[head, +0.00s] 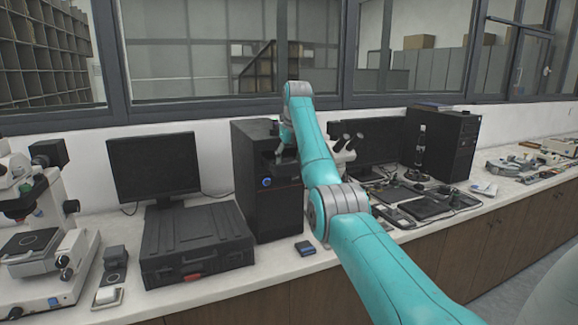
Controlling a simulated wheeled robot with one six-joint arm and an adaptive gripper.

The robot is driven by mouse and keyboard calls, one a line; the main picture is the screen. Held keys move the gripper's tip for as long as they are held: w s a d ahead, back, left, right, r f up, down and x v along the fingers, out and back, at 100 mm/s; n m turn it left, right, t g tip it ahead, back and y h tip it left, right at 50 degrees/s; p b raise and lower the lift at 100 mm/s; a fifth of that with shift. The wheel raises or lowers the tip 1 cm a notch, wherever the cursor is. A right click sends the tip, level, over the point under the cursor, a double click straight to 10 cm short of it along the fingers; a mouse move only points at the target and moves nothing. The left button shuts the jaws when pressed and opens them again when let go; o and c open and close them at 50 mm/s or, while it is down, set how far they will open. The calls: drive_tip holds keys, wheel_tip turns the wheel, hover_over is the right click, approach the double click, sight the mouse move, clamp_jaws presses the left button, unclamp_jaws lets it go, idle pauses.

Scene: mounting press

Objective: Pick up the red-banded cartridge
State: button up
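I cannot make out a red-banded cartridge in the head view. My teal arm reaches up from the lower right across the bench and hides part of it. My gripper (281,156) is a small dark shape hanging below the wrist, in front of the black tower (262,205). It is dark against dark, so I cannot tell whether its fingers are open or shut, or whether anything is between them.
A black case (197,236) with a red latch lies left of the tower, before a monitor (153,166). A microscope (40,240) stands far left. A small dark blue box (305,248) lies near the front edge. Electronics clutter (430,205) covers the bench right of my arm.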

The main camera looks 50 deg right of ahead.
drive_tip(key=shift+r, duration=0.15)
wheel_tip(320, 180, up, 10)
drive_tip(key=shift+f, duration=0.15)
idle(0.7)
